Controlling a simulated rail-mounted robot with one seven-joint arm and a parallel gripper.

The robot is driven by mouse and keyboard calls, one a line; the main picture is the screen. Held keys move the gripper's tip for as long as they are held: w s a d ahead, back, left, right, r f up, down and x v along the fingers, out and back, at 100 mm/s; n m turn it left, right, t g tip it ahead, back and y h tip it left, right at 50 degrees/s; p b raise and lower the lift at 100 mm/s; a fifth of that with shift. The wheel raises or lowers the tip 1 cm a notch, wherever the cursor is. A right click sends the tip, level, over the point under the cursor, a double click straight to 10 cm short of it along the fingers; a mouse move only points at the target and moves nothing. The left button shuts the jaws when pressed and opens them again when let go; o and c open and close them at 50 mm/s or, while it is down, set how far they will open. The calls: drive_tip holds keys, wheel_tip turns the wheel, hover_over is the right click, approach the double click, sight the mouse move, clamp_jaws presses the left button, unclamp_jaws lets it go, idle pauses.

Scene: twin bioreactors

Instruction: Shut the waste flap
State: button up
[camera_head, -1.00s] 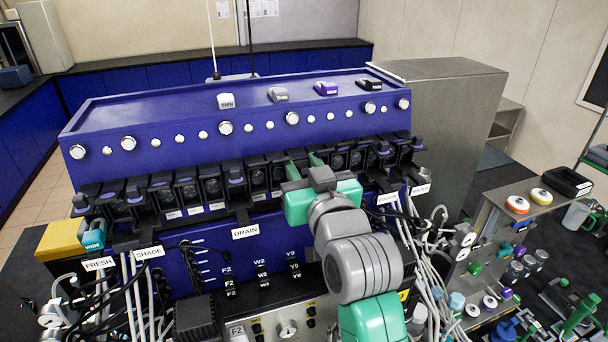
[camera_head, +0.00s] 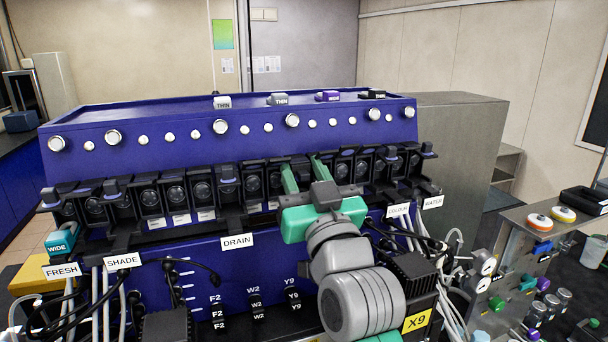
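A row of black pump heads with flap-like covers and levers (camera_head: 203,190) runs along the front of the blue bioreactor housing (camera_head: 170,120). No label reading "waste" is legible, so I cannot tell which cover is the waste flap. A white DRAIN label (camera_head: 238,241) hangs below the row, left of my gripper. My gripper (camera_head: 305,172) has a green body, and its two green fingers stand apart at the row, right of centre. They point away from the camera at the black heads. I see nothing clearly held, and I cannot tell whether the fingers touch a head. The gripper body hides the parts behind it.
Labels FRESH (camera_head: 62,271), SHADE (camera_head: 123,261), COLOUR (camera_head: 398,211) and WATER (camera_head: 433,202) mark bundles of tubes and cables at both sides. A grey cabinet (camera_head: 460,150) stands at the right rear. A metal unit with knobs (camera_head: 515,245) stands at the right.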

drive_tip(key=b+v, duration=0.2)
drive_tip(key=v, duration=0.5)
drive_tip(key=shift+s+d, duration=0.15)
drive_tip(key=shift+s, duration=0.2)
drive_tip(key=shift+f, duration=0.15)
